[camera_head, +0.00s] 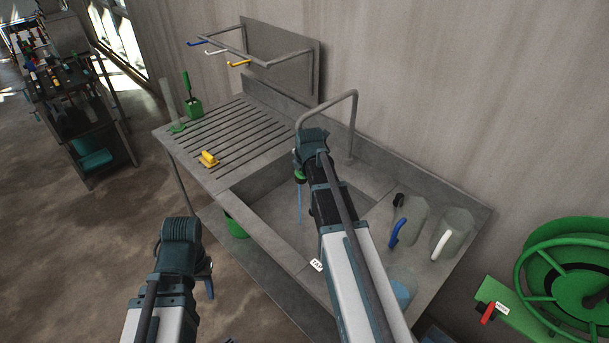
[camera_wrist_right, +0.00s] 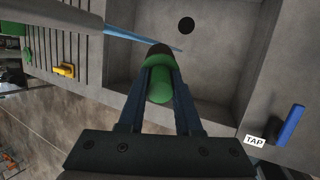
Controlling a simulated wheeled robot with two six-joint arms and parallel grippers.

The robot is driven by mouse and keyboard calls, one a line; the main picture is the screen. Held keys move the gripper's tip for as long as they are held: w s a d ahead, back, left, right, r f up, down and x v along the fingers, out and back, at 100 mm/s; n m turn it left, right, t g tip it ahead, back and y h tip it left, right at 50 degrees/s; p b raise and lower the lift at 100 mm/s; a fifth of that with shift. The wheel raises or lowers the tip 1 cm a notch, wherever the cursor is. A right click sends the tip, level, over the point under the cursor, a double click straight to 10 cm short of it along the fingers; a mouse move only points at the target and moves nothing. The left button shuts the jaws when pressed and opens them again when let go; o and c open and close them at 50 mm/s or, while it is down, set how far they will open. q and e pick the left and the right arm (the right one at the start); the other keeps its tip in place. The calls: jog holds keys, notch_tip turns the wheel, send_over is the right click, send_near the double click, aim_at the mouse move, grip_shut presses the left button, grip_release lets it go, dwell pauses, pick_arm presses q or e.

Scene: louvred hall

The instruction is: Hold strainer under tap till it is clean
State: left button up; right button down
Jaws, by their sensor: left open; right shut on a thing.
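In the right wrist view my right gripper (camera_wrist_right: 160,95) is shut on a green cylindrical strainer (camera_wrist_right: 160,88), whose far end is dark brown. In the head view the right gripper (camera_head: 305,165) is over the sink by the tap (camera_head: 354,125), and only a little of the green strainer (camera_head: 299,178) shows below it. A blue water stream (camera_head: 299,205) falls into the sink basin. In the wrist view the stream (camera_wrist_right: 140,38) passes at the brown end; I cannot tell how fully it hits. My left gripper (camera_head: 209,284) is open and empty, outside the sink's front edge.
A blue lever (camera_wrist_right: 290,125) sits beside a TAP label (camera_wrist_right: 254,141). Several jugs (camera_head: 453,232) stand right of the basin. A green hose reel (camera_head: 570,275) is far right.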

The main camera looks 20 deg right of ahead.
jog(key=shift+w+d+f+b, duration=0.1)
jog(key=shift+w+d+f, duration=0.1)
jog(key=shift+w, duration=0.5)
jog(key=shift+w+d+f+b, duration=0.1)
jog(key=shift+w+d+b, duration=0.1)
jog(key=shift+w, duration=0.55)
jog(key=shift+w+d+f+b, duration=0.1)
jog(key=shift+w+d+f, duration=0.1)
jog(key=shift+w, duration=0.5)
jog(key=shift+s+d+r, duration=0.1)
jog(key=shift+d, duration=0.05)
jog(key=shift+s+d, duration=0.1)
jog(key=shift+d, duration=0.3)
jog(key=shift+a, duration=0.2)
jog(key=shift+a, duration=0.4)
jog(key=s+a, duration=0.2)
jog(key=s, duration=0.5)
jog(key=shift+s, duration=0.2)
